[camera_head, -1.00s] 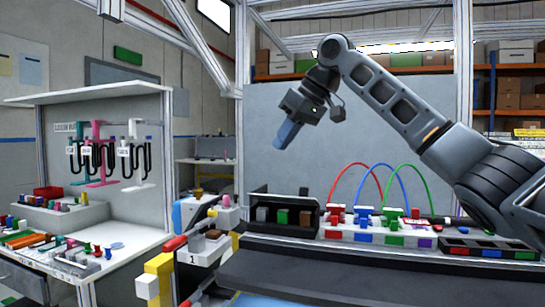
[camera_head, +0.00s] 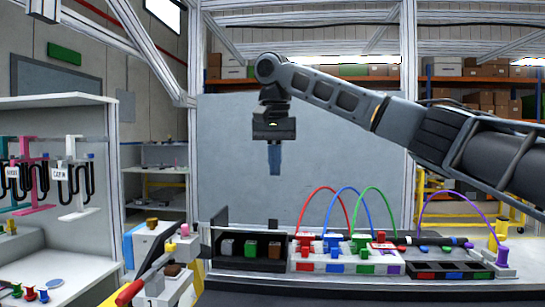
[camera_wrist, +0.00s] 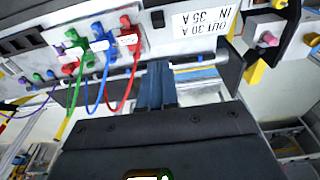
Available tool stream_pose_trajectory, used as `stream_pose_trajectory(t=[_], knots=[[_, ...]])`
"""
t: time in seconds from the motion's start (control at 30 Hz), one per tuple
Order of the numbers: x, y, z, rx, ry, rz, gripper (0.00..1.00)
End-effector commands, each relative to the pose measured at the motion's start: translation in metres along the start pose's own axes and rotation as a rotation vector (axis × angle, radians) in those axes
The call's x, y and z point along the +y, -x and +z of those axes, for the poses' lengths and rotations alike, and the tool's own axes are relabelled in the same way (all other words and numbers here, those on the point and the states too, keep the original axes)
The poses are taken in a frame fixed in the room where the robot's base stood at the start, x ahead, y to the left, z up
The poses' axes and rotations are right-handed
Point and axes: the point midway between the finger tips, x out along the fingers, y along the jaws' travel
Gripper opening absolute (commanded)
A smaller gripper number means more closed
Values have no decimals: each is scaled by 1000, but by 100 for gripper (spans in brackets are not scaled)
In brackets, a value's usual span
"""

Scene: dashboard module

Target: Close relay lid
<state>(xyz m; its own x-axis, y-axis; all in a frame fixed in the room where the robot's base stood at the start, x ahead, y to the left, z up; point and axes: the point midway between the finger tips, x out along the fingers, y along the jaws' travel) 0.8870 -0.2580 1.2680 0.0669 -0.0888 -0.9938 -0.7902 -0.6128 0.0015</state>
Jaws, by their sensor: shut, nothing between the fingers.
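A black relay box (camera_head: 248,262) stands on the bench in the head view, with grey, green and brown blocks in it. Its top is open. A dark upright panel (camera_head: 219,222), which looks like the raised lid, stands at its left end. My gripper (camera_head: 275,172) is shut and empty, pointing straight down in the air above the box, clear of it. In the wrist view my gripper's blue-grey fingers (camera_wrist: 157,68) are together. A dark panel (camera_wrist: 230,65) shows to their right; I cannot tell for sure that it is the lid.
Red, blue and green cables (camera_head: 350,208) arch above a white connector block (camera_head: 335,266) to the right of the box. A purple cable (camera_head: 462,194) arches farther right. Left of the box stands a white and blue unit (camera_head: 150,243). The air around my gripper is clear.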

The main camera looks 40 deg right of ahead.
Motion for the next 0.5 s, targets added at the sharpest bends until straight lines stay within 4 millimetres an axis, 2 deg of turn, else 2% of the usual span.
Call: stream_pose_trajectory(t=[0.1,0.3,0.5], knots=[[1,-24,0,0,1,2,0],[0,-60,3,1,3,1,0],[0,-81,16,2,4,-1,0]])
